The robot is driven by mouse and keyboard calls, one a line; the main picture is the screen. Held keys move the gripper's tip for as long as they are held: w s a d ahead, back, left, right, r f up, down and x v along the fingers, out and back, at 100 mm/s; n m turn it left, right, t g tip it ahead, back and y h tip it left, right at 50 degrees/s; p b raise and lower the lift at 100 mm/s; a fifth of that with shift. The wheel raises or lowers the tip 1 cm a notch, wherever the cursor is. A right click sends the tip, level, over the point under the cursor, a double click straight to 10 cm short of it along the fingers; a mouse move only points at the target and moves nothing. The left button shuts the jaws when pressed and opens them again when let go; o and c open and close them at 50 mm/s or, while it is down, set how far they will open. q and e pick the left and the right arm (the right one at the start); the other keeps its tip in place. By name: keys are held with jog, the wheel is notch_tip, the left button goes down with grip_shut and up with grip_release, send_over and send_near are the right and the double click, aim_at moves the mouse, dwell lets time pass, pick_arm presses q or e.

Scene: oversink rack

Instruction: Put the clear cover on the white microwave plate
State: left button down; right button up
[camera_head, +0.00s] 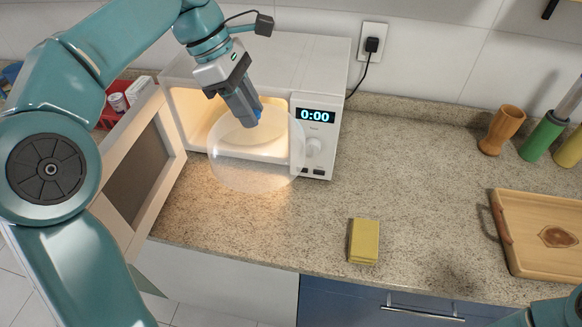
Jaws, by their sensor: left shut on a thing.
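The clear cover (256,165) is a translucent dome in front of the open white microwave (320,75). My left gripper (255,118) is shut on the top of the cover and holds it in the air at the microwave's opening. A pale round plate (222,125) lies inside the lit microwave, partly hidden by the cover and the gripper. The microwave door (143,165) is swung open to the left. Only a piece of my right arm shows at the lower right corner, and its gripper is out of view.
A yellow sponge (364,241) lies on the granite counter (420,180). A wooden board (550,215) is at the right. A wooden cup (502,130) and a green holder (543,138) stand behind it. A red basket (108,118) is behind the door. The counter's middle is clear.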

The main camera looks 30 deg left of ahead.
pick_arm(q)
notch_tip(320, 180, down, 19)
jog(key=b, duration=0.2)
jog(key=shift+r+b, duration=0.2)
jog(key=shift+b, duration=0.1)
jog(key=shift+s, duration=0.1)
jog(key=c, duration=0.9)
grip_release()
jog(key=shift+f, duration=0.15)
